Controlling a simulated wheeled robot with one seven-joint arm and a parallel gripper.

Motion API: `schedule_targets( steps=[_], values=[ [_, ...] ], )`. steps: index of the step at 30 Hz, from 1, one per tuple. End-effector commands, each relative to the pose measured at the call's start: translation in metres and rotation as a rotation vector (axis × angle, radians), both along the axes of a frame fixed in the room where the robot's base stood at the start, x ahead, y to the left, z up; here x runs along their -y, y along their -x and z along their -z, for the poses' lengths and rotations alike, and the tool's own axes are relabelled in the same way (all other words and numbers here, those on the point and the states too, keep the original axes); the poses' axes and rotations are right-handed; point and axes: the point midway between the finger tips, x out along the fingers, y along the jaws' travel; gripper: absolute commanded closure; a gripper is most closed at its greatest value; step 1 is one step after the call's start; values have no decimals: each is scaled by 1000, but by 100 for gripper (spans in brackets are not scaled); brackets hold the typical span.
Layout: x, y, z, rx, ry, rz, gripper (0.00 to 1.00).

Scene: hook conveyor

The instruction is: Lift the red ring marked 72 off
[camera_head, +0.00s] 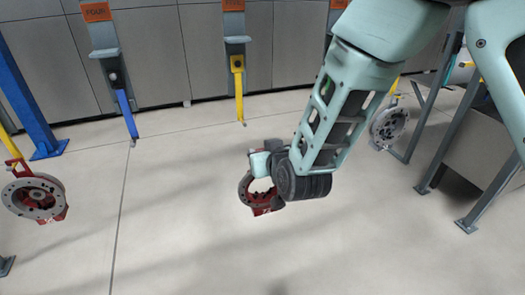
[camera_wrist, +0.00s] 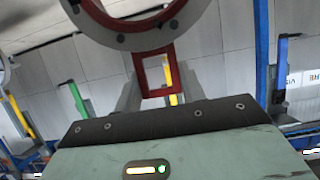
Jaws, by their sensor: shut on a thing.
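A red and grey ring (camera_head: 262,204) is at my gripper (camera_head: 270,180), in the middle of the head view, partly hidden behind the gripper. In the wrist view the ring's round grey-and-red body (camera_wrist: 132,36) fills the top, and its square red frame (camera_wrist: 143,76) sits between the fingers. My gripper is shut on this red part. No number can be read on the ring, so the mark 72 cannot be confirmed. No hook shows clearly in contact with the ring. The ring is above the floor.
Another grey ring with red parts (camera_head: 36,200) hangs at the far left. A grey ring (camera_head: 388,126) hangs at the right beside a metal stand (camera_head: 436,135). A blue post (camera_head: 30,105) stands at left. Stations marked FOUR (camera_head: 95,12) and FIVE (camera_head: 234,6) line the back wall. The middle floor is clear.

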Motion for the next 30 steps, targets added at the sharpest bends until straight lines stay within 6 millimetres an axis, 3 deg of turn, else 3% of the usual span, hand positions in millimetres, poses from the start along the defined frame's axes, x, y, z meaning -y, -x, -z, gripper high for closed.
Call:
schedule_targets(
  steps=[30],
  values=[
    [11, 40, -1, 4, -2, 0, 100]
  ],
)
